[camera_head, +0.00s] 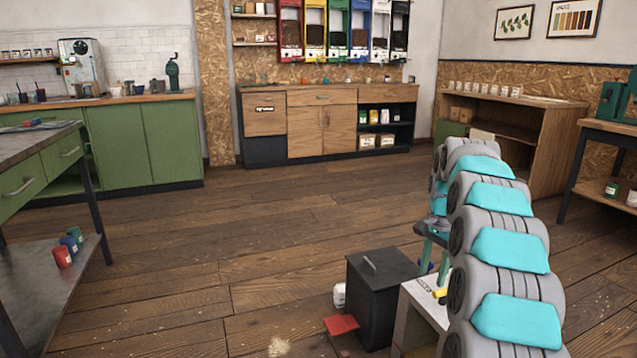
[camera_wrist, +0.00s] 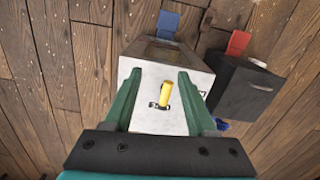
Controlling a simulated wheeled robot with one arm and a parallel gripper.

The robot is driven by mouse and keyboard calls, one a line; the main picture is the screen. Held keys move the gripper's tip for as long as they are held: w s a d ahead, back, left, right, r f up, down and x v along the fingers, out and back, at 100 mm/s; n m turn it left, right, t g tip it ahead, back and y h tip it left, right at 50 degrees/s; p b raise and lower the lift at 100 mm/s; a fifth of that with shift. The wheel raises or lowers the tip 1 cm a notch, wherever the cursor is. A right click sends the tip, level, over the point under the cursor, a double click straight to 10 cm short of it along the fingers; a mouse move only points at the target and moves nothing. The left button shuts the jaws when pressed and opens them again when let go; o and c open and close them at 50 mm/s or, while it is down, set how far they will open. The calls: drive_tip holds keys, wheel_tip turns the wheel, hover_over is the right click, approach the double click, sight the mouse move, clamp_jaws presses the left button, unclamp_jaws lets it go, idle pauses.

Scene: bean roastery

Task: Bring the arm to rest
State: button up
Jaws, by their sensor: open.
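My arm, in grey and teal segments, reaches down at the right of the head view. My gripper (camera_head: 434,262) hangs above a white box (camera_head: 412,312). In the wrist view my gripper (camera_wrist: 160,75) is open, with its two green fingers wide apart and nothing held between them. Below and between the fingers is a small yellow piece (camera_wrist: 163,95) on the white box (camera_wrist: 150,120). The yellow piece (camera_head: 439,292) also shows in the head view. How far the fingertips are above it is hard to tell.
A black box (camera_wrist: 240,95) with a handle and red flap (camera_wrist: 238,43) stands beside the white box; a blue flap (camera_wrist: 168,24) adjoins the white box. A metal-topped table (camera_head: 35,140) is at left, a wooden shelf unit (camera_head: 545,150) at right. The middle floor is clear.

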drive_tip(key=s+a+r+n, duration=0.2)
drive_tip(key=s+a+n, duration=0.25)
drive_tip(key=s, duration=0.55)
drive_tip(key=s+a+r+n, duration=0.25)
drive_tip(key=s+a, duration=0.35)
drive_tip(key=s, duration=0.4)
drive_tip(key=s+a+f+n, duration=0.1)
drive_tip(key=s+f+n, duration=0.2)
drive_tip(key=s, duration=1)
drive_tip(key=s+a+f+n+g, duration=0.1)
drive_tip(key=s+f, duration=0.4)
drive_tip(key=s, duration=0.8)
drive_tip(key=shift+a+n+g+h, duration=0.3)
drive_tip(key=shift+a+n, duration=0.15)
drive_tip(key=shift+n, duration=0.45)
